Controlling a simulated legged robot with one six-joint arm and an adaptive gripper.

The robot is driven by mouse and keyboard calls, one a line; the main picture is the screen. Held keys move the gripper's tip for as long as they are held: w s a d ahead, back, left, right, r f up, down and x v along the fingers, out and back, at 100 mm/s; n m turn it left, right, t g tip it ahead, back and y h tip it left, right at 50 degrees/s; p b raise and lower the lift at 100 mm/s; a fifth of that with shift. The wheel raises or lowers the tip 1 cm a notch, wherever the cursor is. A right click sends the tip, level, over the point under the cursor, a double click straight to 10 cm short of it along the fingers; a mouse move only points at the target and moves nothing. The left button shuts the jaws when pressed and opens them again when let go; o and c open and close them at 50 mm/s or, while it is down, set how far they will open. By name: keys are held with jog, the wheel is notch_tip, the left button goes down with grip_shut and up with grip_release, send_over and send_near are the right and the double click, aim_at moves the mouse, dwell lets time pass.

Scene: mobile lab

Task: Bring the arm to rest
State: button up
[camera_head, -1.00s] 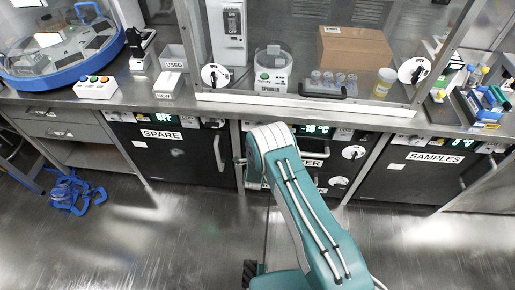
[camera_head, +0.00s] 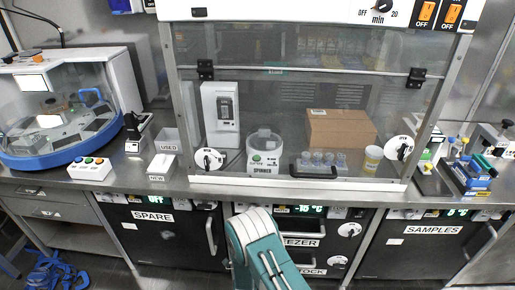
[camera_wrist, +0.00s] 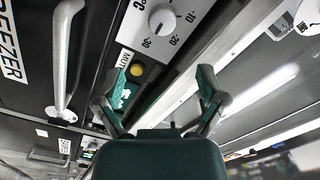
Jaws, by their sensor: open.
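My arm (camera_head: 262,255) is teal and shows at the bottom middle of the head view, in front of the freezer fronts. My gripper is hidden in that view. In the wrist view my gripper (camera_wrist: 160,92) has its two teal fingers spread apart with nothing between them. Beyond the fingers are the freezer's temperature dial (camera_wrist: 162,20), a yellow button (camera_wrist: 137,70) and a green display (camera_wrist: 122,97). A metal door handle (camera_wrist: 64,60) is to the left of the fingers, and I see no contact with it.
A glass-fronted hood (camera_head: 290,110) stands on the steel counter (camera_head: 130,184), holding a spinner (camera_head: 264,150) and a cardboard box (camera_head: 340,128). A domed machine with a blue rim (camera_head: 70,150) is left. Blue tubing (camera_head: 48,268) lies on the floor at lower left.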

jog(key=w+d+r+n+g+y, duration=0.1)
jog(key=w+d+r+n+g, duration=0.1)
jog(key=r, duration=1)
jog(key=w+d+r+n+g+y, duration=0.1)
jog(key=w+d+r+n+g, duration=0.15)
jog(key=r, duration=0.95)
jog(key=s+d+r+g, duration=0.2)
jog(key=s+r, duration=0.2)
jog(key=r, duration=0.3)
jog(key=s+d+r+n+g, duration=0.1)
jog(key=s+d+r+n, duration=0.1)
jog(key=s+d+r, duration=0.4)
jog(key=s+d+r+n+g, duration=0.1)
jog(key=s+r+n+g, duration=0.15)
jog(key=s, duration=0.55)
jog(key=s+d+r+n+g, duration=0.1)
jog(key=s+d, duration=0.2)
jog(key=s, duration=0.6)
jog(key=s+d+r+n+g+h, duration=0.1)
jog(key=s+d, duration=0.2)
jog(key=s, duration=0.7)
jog(key=shift+s+d+n, duration=0.15)
jog(key=shift+d+n, duration=0.2)
jog(key=shift+n, duration=0.05)
